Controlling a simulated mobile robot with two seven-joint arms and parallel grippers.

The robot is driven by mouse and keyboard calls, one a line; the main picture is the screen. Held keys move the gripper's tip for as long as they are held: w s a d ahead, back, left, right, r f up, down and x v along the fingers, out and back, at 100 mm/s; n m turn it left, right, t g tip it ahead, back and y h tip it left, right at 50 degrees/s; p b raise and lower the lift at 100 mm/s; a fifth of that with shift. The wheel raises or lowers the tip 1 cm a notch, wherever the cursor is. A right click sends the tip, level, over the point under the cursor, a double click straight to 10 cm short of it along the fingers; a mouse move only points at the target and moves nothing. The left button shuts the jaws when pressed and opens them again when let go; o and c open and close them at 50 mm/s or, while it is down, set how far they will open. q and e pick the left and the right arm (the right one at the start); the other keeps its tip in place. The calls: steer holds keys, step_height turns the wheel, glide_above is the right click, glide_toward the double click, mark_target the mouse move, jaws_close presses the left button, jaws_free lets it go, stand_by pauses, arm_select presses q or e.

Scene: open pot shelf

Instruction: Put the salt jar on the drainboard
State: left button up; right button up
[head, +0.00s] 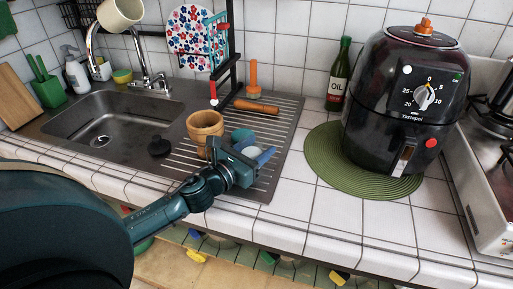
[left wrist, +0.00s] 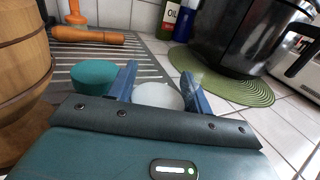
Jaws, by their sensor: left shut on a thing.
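My left gripper (head: 254,149) is over the front right part of the drainboard in the head view. In the left wrist view its two blue fingers (left wrist: 158,86) are shut on a white, round-topped thing, which I take to be the salt jar (left wrist: 158,97). The jar shows as a small pale patch (head: 251,152) between the fingers in the head view. Its lower part is hidden, so I cannot tell whether it touches the drainboard. The ridged metal drainboard (head: 284,128) lies right of the sink and also shows in the left wrist view (left wrist: 135,58).
A wooden pot (head: 205,125) and a teal round thing (head: 241,135) stand close by the left gripper. A wooden rolling pin (head: 256,107) lies at the drainboard's back. An air fryer (head: 395,105) on a green mat (head: 330,170) and an oil bottle (head: 339,75) stand right.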

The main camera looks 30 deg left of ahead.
arm_select(q)
steer(key=o, duration=1.1)
steer(key=shift+c, duration=0.2)
arm_select(e)
steer(key=shift+w+d+f, duration=0.1)
arm_select(q)
steer(key=shift+r+p, duration=0.25)
steer(key=shift+p, duration=0.1)
steer(key=shift+s+f, duration=0.2)
steer(key=shift+s, duration=0.15)
steer(key=s, duration=0.3)
steer(key=s+a+b, duration=0.1)
steer(key=s, duration=0.2)
steer(key=s+b, duration=0.1)
steer(key=s, duration=0.2)
steer(key=shift+s+a, duration=0.25)
steer(key=shift+a, duration=0.05)
steer(key=shift+s+a+r, duration=0.15)
steer(key=shift+s, duration=0.7)
arm_select(e)
steer(key=shift+f+m, duration=0.3)
steer(key=shift+f, duration=0.3)
